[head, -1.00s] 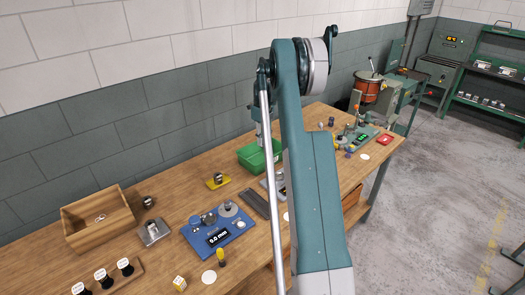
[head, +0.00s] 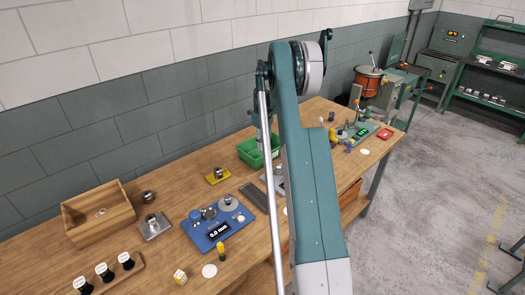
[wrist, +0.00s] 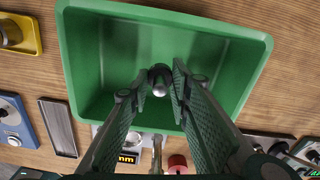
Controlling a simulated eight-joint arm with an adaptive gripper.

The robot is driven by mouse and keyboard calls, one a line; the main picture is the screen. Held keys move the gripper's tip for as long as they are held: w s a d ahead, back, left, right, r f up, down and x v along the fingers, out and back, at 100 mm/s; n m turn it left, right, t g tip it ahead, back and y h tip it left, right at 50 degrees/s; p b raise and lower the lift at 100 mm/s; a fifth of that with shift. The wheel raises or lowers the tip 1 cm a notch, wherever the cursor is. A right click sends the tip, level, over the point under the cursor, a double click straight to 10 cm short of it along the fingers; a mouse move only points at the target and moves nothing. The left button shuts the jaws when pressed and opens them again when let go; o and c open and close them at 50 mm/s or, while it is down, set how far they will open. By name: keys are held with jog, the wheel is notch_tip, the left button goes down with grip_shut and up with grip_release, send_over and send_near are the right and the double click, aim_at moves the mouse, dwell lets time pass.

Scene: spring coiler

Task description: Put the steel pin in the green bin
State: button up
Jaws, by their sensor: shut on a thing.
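The green bin (head: 247,154) stands on the wooden bench near the wall, partly hidden by my arm in the head view. The wrist view looks down into the bin (wrist: 85,45), and its visible floor looks empty. My gripper (wrist: 160,78) is above the bin, between its side walls in that view. It is shut on the steel pin (wrist: 160,88), seen nearly end-on with a shiny rounded end and a dark part behind. The pin is not clear in the head view.
A yellow tray (head: 218,180) and a dark narrow tray (wrist: 57,127) lie beside the bin. More equipment (head: 362,133) stands on the right of the bench.

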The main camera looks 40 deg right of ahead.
jog(key=shift+f, duration=1.85)
jog(key=shift+f, duration=0.2)
jog(key=o, duration=0.9)
jog(key=shift+o, duration=0.2)
jog(key=shift+r, duration=0.15)
notch_tip(320, 180, up, 12)
jog(key=shift+r, duration=0.1)
